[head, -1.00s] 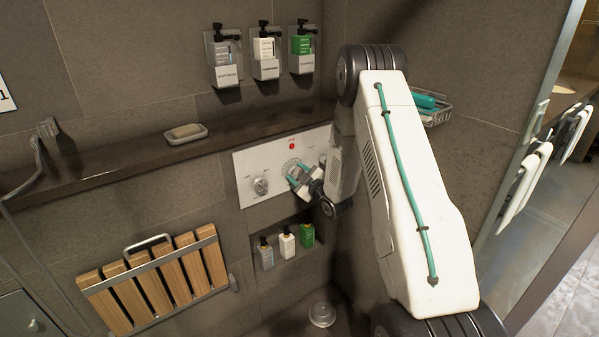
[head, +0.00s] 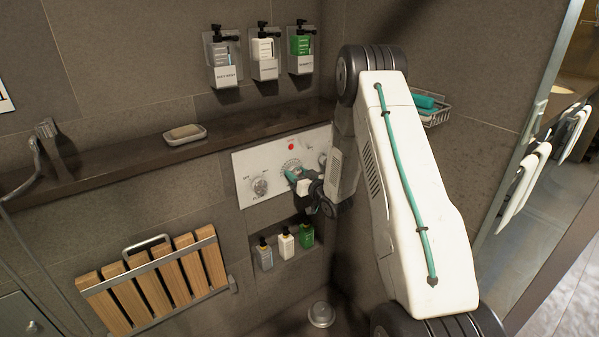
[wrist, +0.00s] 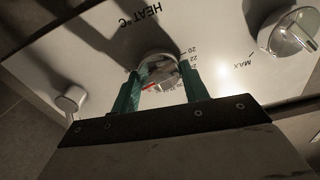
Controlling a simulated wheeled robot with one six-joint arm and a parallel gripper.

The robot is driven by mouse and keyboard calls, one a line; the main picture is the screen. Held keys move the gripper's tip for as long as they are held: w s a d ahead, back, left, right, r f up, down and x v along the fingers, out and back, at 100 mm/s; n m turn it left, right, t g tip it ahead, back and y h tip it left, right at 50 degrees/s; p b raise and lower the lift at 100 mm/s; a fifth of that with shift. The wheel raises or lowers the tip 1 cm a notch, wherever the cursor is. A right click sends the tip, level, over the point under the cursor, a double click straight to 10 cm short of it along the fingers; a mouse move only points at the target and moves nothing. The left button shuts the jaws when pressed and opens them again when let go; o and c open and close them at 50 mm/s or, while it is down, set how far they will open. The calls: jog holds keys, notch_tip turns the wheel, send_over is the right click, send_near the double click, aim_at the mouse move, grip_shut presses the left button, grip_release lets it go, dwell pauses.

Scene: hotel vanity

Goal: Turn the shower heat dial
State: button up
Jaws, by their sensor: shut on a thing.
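The shower panel (head: 246,188) is a white plate on the wall with several knobs. The heat dial (wrist: 158,66) is a round chrome knob below the "HEAT °C" lettering in the wrist view, with a number scale and a red mark beside it. My gripper (wrist: 160,80) has teal fingers, one on each side of the dial, and is shut on it. In the head view my gripper (head: 293,175) is at the middle of the panel, and its fingers and wrist hide most of the dial.
Chrome knobs flank the dial in the wrist view, one at right (wrist: 290,32) and a smaller one at left (wrist: 71,100). A ledge with a soap dish (head: 185,134) runs above the panel. Small bottles (head: 286,243) stand in a niche below. A folded wooden seat (head: 160,285) hangs left.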

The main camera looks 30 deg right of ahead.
jog(key=shift+m, duration=0.4)
jog(key=o, duration=1)
jog(key=s, duration=0.8)
jog(key=shift+d+r, duration=0.1)
jog(key=shift+r, duration=0.05)
